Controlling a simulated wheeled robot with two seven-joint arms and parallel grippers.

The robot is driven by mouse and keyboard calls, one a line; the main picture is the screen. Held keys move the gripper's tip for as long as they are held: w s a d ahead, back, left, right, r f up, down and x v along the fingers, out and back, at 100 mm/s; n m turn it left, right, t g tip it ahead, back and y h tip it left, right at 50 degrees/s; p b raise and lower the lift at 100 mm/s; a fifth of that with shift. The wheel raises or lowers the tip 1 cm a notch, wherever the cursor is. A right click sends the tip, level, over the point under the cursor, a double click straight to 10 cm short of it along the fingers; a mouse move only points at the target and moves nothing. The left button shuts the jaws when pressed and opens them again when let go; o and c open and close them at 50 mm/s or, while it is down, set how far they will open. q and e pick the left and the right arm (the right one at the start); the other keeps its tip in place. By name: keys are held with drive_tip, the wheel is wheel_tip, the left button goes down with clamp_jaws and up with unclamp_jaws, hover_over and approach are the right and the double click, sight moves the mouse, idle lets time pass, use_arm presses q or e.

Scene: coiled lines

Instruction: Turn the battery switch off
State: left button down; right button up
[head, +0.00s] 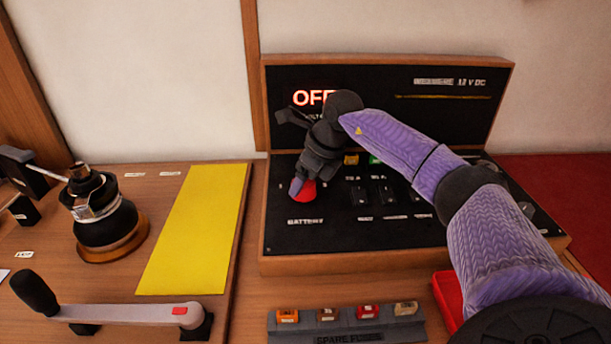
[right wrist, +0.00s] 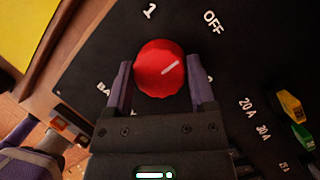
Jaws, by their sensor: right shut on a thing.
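The battery switch is a round red knob (head: 304,191) on the black panel (head: 290,240), above the BATTERY label. My right gripper (head: 298,187) reaches down onto it, and its fingers hide part of the knob. In the right wrist view the fingers (right wrist: 161,90) sit on either side of the red knob (right wrist: 155,82) and are shut on it. The knob's white pointer line slants to the upper right, roughly toward the printed OFF (right wrist: 213,22). A lit red OFF sign (head: 311,97) shows on the upright board, partly hidden by my gripper.
A black winch (head: 105,220) and a grey crank handle (head: 120,313) are at left. A flat yellow sheet (head: 195,235) lies beside the panel. A grey spare-fuse holder (head: 290,333) with several fuses stands in front, with a red tray (head: 447,300) near my right arm.

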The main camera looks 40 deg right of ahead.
use_arm(q)
drive_tip(key=shift+w+d, duration=0.3)
drive_tip(key=shift+w, duration=0.05)
use_arm(e)
drive_tip(key=o, duration=1.2)
drive_tip(key=shift+r, duration=0.15)
use_arm(q)
drive_tip(key=r+p, duration=0.1)
drive_tip(key=w+d+r+p, duration=0.1)
drive_tip(key=r+p, duration=0.1)
drive_tip(key=shift+w+d+t, duration=0.3)
drive_tip(key=shift+w, duration=0.1)
use_arm(e)
drive_tip(key=v, duration=0.9)
drive_tip(key=shift+r, duration=0.25)
use_arm(q)
drive_tip(key=shift+s, duration=0.1)
use_arm(e)
drive_tip(key=shift+s+d, duration=0.1)
drive_tip(key=shift+s, duration=0.05)
